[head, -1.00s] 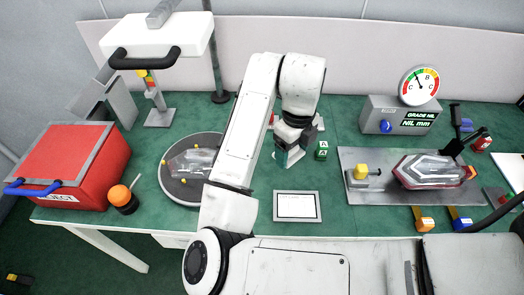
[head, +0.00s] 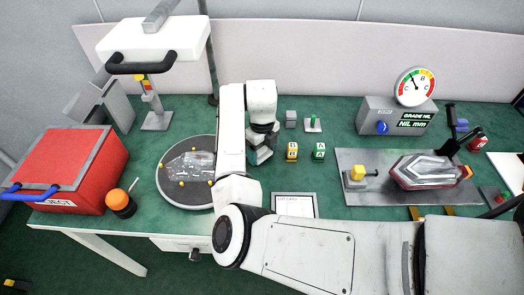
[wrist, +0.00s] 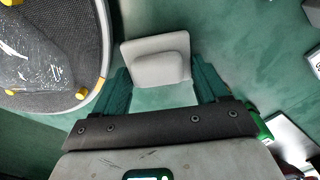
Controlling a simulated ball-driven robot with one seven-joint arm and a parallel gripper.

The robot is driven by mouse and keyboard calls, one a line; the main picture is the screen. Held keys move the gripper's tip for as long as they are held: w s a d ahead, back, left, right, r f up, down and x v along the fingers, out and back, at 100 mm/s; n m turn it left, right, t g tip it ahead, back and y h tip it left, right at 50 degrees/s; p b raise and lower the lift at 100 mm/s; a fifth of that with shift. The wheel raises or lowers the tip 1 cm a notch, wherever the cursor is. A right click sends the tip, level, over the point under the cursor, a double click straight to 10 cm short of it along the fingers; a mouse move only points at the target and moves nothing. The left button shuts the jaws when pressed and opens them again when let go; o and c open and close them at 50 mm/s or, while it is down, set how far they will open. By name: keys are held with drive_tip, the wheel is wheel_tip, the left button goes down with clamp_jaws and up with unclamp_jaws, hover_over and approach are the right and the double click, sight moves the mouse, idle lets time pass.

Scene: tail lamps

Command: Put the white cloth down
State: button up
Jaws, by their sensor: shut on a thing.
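The white cloth (wrist: 157,62) shows in the wrist view as a pale, rounded, folded pad between the teal fingertips. My gripper (wrist: 160,80) is shut on it. In the head view my gripper (head: 258,157) hangs over the green bench just right of the round turntable. The cloth is hard to make out there. In the wrist view the bench surface shows around the cloth; I cannot tell whether the cloth touches it.
The dark turntable (head: 168,198) carries a clear lens (head: 190,165). A yellow block (head: 292,151), a green block (head: 319,151) and a framed card (head: 294,205) lie to the right. A red bin (head: 85,165) and an orange-topped pot (head: 120,202) stand left.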

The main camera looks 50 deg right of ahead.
sight(262, 150)
drive_tip(key=shift+f, duration=0.45)
drive_tip(key=shift+f, duration=0.1)
drive_tip(key=o, duration=0.9)
drive_tip(key=shift+o, duration=0.2)
wheel_tip(262, 150, up, 12)
drive_tip(key=shift+b, duration=0.45)
drive_tip(key=shift+s, duration=0.1)
